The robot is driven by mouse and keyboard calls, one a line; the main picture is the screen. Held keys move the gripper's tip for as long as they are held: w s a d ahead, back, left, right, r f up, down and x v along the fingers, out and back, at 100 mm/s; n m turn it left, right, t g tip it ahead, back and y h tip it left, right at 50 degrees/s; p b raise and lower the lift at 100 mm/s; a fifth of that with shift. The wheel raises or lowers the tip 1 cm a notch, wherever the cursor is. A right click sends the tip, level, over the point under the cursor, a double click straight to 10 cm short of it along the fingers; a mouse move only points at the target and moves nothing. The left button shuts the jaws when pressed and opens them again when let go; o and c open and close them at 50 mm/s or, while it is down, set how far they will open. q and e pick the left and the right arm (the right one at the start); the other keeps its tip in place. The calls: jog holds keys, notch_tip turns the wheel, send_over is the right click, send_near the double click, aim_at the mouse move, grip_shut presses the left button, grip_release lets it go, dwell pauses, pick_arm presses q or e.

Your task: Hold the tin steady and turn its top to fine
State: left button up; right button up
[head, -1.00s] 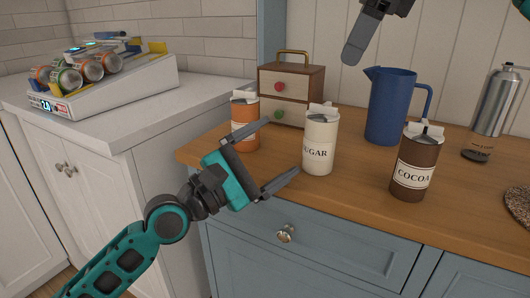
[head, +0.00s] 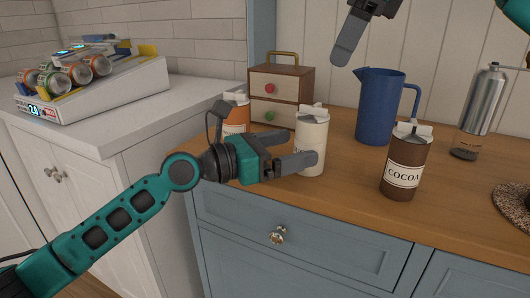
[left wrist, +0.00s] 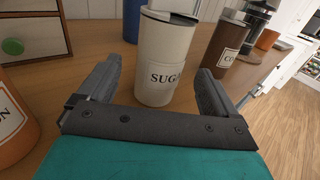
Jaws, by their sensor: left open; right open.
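A cream tin with a SUGAR label (head: 312,140) stands upright on the wooden counter, a pale flap-like piece on its top. My left gripper (head: 300,152) is open at it, one finger in front of the tin in the head view. In the left wrist view the sugar tin (left wrist: 163,60) stands between the two spread fingers, with a gap on each side. My right gripper (head: 350,40) is high above the back of the counter, partly cut off by the frame's top edge. Any setting marks on the top cannot be read.
An orange tin (head: 236,118) is partly hidden behind my left gripper. A brown COCOA tin (head: 405,165), a blue jug (head: 378,110), a small drawer box (head: 280,92) and a steel flask (head: 481,105) stand around. A tray of cans (head: 100,92) is on the left counter.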

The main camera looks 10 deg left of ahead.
aim_at(319, 142)
pick_arm(q)
jog(key=x, duration=0.6)
jog(key=shift+w+d, duration=0.2)
jog(key=shift+d, duration=0.1)
jog(key=shift+c, duration=0.2)
